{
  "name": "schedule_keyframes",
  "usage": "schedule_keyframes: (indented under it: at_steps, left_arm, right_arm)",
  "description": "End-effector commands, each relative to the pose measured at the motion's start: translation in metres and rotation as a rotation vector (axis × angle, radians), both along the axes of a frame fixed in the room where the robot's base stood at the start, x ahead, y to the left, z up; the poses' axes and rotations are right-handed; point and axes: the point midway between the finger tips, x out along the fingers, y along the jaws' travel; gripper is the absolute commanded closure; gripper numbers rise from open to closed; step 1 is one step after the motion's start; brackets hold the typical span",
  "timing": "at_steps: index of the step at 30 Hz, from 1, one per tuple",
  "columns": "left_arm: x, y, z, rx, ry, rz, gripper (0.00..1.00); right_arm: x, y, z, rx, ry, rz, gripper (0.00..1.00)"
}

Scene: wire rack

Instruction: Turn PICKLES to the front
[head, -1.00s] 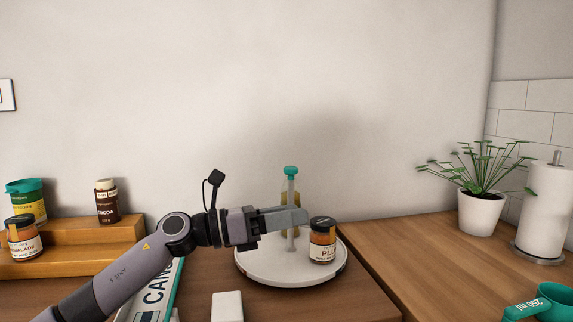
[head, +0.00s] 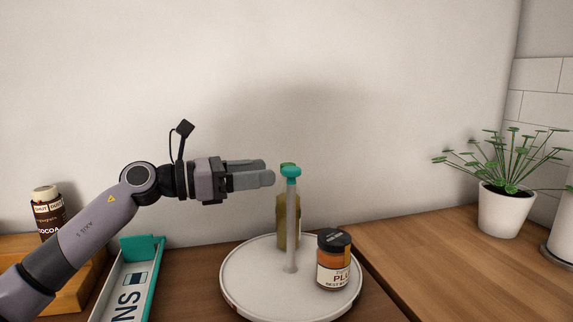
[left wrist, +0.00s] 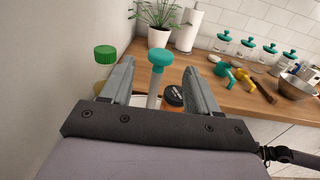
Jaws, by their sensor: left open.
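A white round turntable (head: 245,292) stands on the counter, with a grey post (head: 292,235) topped by a teal knob (head: 291,172). An olive-green jar (head: 282,222) stands at the back, partly behind the post; no label on it is readable. A dark-lidded orange jar (head: 334,262), its label starting "PLU", stands at the front right. My left gripper (head: 270,172) is open and empty, just left of the knob at about its height. In the left wrist view the knob (left wrist: 160,57) appears between the fingertips, apart from them. My right gripper is out of view.
A cocoa jar (head: 48,212) stands on a wooden step at far left. A potted plant (head: 504,212) stands at right. The counter between plant and turntable is clear.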

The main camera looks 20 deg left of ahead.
Motion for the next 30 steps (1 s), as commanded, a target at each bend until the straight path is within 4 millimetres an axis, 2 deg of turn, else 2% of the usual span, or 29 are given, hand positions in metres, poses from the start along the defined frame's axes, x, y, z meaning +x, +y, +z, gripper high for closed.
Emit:
schedule_keyframes:
  at_steps: [15,27,29,30]
  left_arm:
    - [0.038,-0.050,0.002,-0.002,0.000,-0.002,0.40]
    - [0.043,-0.057,0.000,0.001,-0.001,0.000,0.40]
    - [0.043,-0.057,0.000,0.001,-0.001,-0.001,0.59]
    - [0.043,-0.057,0.000,0.001,-0.001,-0.001,0.72]
  right_arm:
    - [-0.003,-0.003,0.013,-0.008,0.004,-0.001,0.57]
    - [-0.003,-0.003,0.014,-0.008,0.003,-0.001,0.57]
    - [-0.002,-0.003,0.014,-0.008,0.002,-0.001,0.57]
    - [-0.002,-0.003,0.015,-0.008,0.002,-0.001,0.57]
